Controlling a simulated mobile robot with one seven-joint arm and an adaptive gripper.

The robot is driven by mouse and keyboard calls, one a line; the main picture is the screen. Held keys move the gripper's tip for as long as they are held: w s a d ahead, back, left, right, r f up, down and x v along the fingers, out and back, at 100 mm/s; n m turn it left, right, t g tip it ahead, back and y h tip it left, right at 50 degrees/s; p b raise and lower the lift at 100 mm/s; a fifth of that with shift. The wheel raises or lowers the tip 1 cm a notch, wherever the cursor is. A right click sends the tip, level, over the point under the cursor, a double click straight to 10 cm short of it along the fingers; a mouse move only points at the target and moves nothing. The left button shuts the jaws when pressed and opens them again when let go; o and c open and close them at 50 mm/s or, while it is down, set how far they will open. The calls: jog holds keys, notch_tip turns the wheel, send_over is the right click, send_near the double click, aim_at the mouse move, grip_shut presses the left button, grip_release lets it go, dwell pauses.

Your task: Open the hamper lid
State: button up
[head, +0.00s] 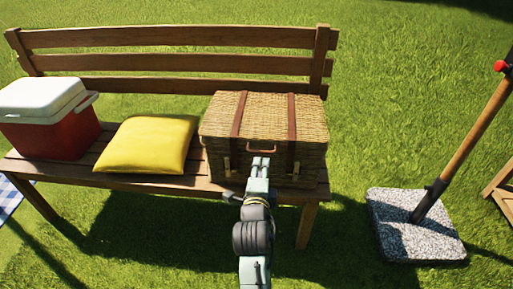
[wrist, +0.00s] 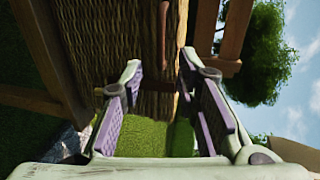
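The wicker hamper (head: 265,120) sits on the right part of the wooden bench, its lid shut. Two brown leather straps run over the lid and down the front. A small brown handle (head: 262,149) is at the middle of the lid's front edge. My gripper (head: 260,163) is in front of the hamper, just below that handle in the head view. In the wrist view my gripper (wrist: 160,66) has its two purple-padded fingers apart, with nothing clearly between them.
On the bench (head: 85,178), a yellow cushion (head: 150,145) lies left of the hamper, and a red cooler with a white lid (head: 45,115) stands farther left. The slatted backrest (head: 170,62) is behind. A stone parasol base (head: 412,230) with a slanted pole stands right.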

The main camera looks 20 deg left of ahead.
aim_at(263, 152)
jog(key=p+x, duration=0.1)
jog(key=x, duration=0.9)
jog(key=shift+w+a+p, duration=0.1)
jog(key=shift+w+p, duration=0.15)
jog(key=shift+p, duration=0.05)
jog(key=shift+c, duration=0.5)
grip_shut()
